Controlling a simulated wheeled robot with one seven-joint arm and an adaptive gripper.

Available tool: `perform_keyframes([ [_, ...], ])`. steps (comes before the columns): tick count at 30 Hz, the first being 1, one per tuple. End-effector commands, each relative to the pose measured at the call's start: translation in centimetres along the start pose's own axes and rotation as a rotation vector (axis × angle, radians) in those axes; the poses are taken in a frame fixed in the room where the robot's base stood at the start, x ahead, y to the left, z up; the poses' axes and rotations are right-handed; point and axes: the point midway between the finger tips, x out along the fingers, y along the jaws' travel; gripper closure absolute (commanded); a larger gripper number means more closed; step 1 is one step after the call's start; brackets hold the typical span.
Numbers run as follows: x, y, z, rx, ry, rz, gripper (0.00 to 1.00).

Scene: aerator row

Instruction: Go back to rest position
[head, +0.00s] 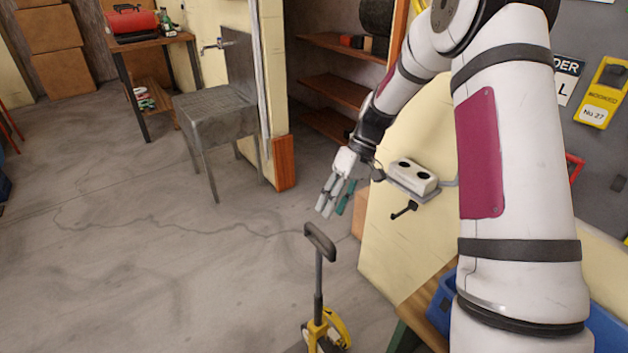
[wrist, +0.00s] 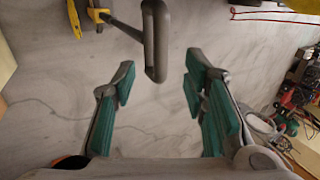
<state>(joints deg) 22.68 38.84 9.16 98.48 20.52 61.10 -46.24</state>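My gripper (head: 333,196) hangs at the end of my extended arm, above and slightly behind the handle of an upright aerator (head: 318,282). The aerator has a dark grip handle, a thin dark shaft and a yellow foot at the bottom edge of the head view. In the wrist view my gripper (wrist: 160,82) has its green-padded fingers wide apart, with nothing between the pads. The aerator's handle (wrist: 156,40) lies just beyond the fingertips there, apparently not touched. Its shaft and yellow foot run off to the upper left. The aerator stands on the floor.
A wall panel with a white socket box (head: 412,177) is close to the right of my gripper. A metal sink (head: 215,108) and a wooden stand with a red toolbox (head: 131,24) are behind left. Blue bins (head: 441,303) sit at right. Floor at left is clear.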

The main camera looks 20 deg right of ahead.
Motion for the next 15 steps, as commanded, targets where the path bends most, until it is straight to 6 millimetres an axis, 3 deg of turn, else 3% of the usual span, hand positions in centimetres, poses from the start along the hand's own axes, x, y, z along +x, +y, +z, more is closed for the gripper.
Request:
perform_keyframes([
  [4, -0.3, -0.3, 0.1, 0.0, 0.0, 0.006, 0.6],
  [7, -1.7, -1.6, 0.6, 0.002, 0.001, 0.033, 0.6],
  [15, -8.8, -9.1, 5.1, 0.036, 0.021, 0.191, 0.6],
])
